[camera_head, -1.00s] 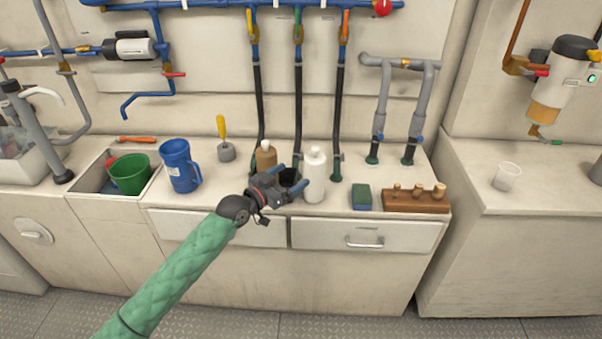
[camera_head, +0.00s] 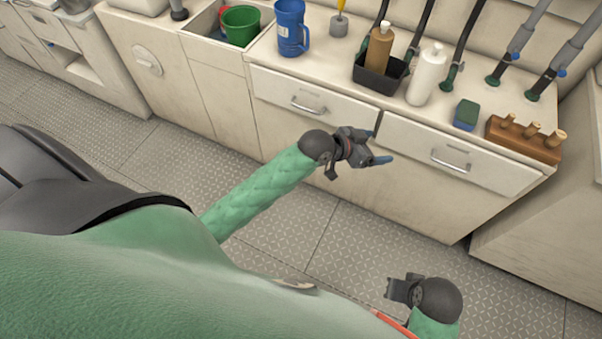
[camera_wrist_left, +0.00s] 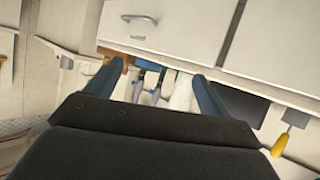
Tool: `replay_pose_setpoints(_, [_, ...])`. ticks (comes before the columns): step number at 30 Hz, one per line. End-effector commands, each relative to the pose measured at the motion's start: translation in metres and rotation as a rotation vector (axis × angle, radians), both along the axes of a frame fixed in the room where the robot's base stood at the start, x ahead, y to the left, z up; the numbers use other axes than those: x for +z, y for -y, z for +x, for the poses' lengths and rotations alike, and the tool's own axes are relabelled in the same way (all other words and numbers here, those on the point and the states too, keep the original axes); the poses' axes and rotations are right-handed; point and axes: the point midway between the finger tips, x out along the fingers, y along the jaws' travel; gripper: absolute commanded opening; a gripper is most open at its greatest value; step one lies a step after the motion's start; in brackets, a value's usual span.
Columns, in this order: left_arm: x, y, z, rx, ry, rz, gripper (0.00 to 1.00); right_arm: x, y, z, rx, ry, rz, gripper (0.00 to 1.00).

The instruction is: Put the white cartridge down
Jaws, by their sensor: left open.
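The white cartridge (camera_head: 426,74), shaped like a bottle with a white cap, stands upright on the counter, just right of a small black bin (camera_head: 371,79). A brown bottle (camera_head: 380,48) stands in that bin. My left gripper (camera_head: 381,147) is open and empty in front of the drawers, clear of the cartridge. In the left wrist view, its two blue fingers (camera_wrist_left: 157,72) are spread, with a white shape, probably the cartridge, beyond them. My right gripper (camera_head: 397,290) is low at the bottom right, over the floor; its jaws are not clear.
A blue jug (camera_head: 291,28) and a sink with a green bucket (camera_head: 241,25) are left. Drawer handles (camera_head: 451,160) stick out. Open floor lies in front.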

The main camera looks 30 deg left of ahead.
Motion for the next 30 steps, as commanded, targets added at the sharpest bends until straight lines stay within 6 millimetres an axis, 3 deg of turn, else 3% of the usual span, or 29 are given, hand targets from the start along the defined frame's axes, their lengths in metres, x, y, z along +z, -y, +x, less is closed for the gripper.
replay_pose_setpoints(1, [-0.013,0.001,-0.021,0.013,-0.052,0.019,0.81,0.0,0.0,0.0,0.0,0.0,0.0,0.0])
replay_pose_setpoints(9, [-0.069,-0.017,-0.127,0.115,-0.346,0.162,0.81,0.001,0.0,0.001,-0.001,0.002,0.001,0.0])
replay_pose_setpoints(18, [-0.1,-0.055,-0.249,0.269,-0.684,0.31,0.81,0.001,-0.001,0.001,-0.003,0.001,0.003,0.0])
replay_pose_setpoints(24, [-0.104,-0.07,-0.29,0.326,-0.802,0.36,0.81,0.0,-0.001,0.001,-0.003,0.0,0.003,0.0])
replay_pose_setpoints(30, [-0.104,-0.072,-0.296,0.336,-0.82,0.368,0.81,0.0,-0.001,0.0,-0.001,-0.002,0.002,0.0])
